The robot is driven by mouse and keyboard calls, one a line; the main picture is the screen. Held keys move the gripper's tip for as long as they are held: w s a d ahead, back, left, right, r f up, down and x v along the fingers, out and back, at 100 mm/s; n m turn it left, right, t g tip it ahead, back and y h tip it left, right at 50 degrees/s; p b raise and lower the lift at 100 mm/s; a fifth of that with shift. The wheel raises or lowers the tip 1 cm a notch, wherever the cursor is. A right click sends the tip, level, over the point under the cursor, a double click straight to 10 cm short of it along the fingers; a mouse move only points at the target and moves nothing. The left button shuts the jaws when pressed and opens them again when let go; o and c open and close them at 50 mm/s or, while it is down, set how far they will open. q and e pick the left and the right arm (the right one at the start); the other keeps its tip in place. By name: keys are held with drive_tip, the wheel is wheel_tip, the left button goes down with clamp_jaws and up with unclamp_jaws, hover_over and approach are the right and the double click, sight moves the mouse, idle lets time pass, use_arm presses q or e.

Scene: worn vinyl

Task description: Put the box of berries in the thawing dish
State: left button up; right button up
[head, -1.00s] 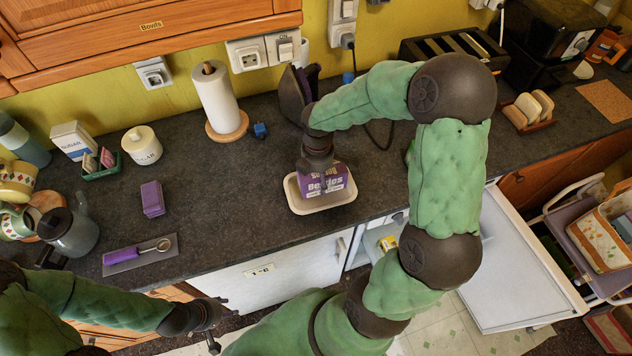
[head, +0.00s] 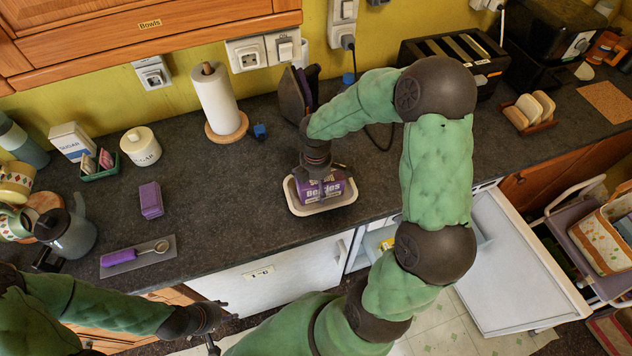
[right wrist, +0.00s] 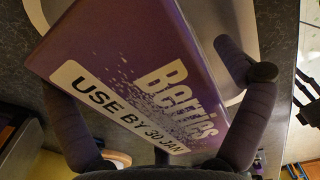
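The purple box of berries (head: 333,189) sits inside the pale, shallow thawing dish (head: 302,208) on the counter, its printed side facing the front. In the right wrist view the box (right wrist: 150,80) fills the middle, tilted in the picture, with "Berries" and a use-by label showing. My right gripper (head: 322,180) is over the box from above. Its fingers are spread on either side, with a narrow gap between the right-hand finger and the box; the other fingertip is partly hidden by the box. My left gripper (head: 218,325) is empty, low before the counter front, its fingers apart.
A paper towel roll (head: 217,100) stands behind the dish to the left. A purple block (head: 151,200) and a spoon rest (head: 138,257) lie left on the counter. A toaster (head: 455,62) stands at the back right.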

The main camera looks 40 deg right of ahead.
wheel_tip(320, 180, up, 12)
drive_tip(key=p, duration=0.2)
drive_tip(key=shift+r+p, duration=0.1)
drive_tip(key=shift+p, duration=0.2)
idle(0.4)
